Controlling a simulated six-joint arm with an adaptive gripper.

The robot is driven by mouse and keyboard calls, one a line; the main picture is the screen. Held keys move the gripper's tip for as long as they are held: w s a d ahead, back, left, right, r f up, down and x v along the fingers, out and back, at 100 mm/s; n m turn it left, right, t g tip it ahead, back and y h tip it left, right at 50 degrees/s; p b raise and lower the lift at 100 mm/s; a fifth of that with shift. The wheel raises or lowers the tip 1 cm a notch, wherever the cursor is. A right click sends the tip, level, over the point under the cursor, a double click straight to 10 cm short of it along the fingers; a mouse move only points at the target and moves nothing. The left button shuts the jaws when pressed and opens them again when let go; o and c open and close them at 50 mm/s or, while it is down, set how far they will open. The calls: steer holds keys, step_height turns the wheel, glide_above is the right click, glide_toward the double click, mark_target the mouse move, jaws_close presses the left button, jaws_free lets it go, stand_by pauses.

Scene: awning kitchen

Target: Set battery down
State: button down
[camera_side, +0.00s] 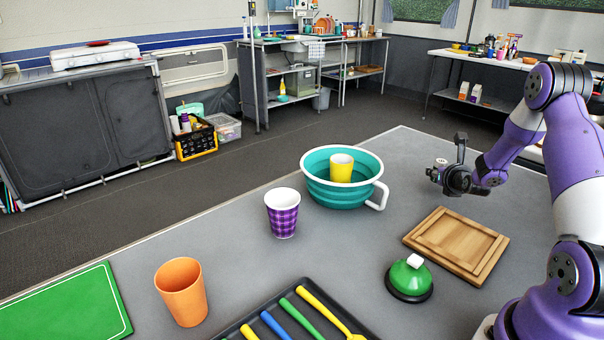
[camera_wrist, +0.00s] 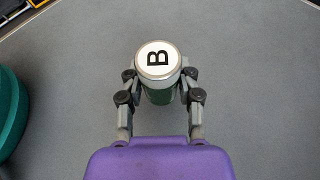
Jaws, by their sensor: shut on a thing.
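In the wrist view, my gripper (camera_wrist: 157,84) is shut on the battery (camera_wrist: 157,61). The battery has a round white end marked with a black "B" and a dark green side. In the side view, my gripper (camera_side: 440,173) is near the far right part of the grey table (camera_side: 335,258), to the right of the teal bowl. A small pale end of the battery (camera_side: 440,161) shows at the fingers there; most of it is hidden. I cannot tell how far the battery is above the table.
The teal bowl (camera_side: 321,191) holds a yellow cup (camera_side: 342,168). A wooden board (camera_side: 457,243), green bell-shaped object (camera_side: 409,278), purple checked cup (camera_side: 283,215), orange cup (camera_side: 181,292), dark tray (camera_side: 318,284) with several coloured utensils and green board (camera_side: 65,305) are nearer. The table around my gripper is clear.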

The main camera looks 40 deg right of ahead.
steer(key=shift+f, duration=1.15)
steer(key=shift+f, duration=0.15)
steer(key=c, duration=0.5)
jaws_free()
steer(key=shift+c, duration=0.2)
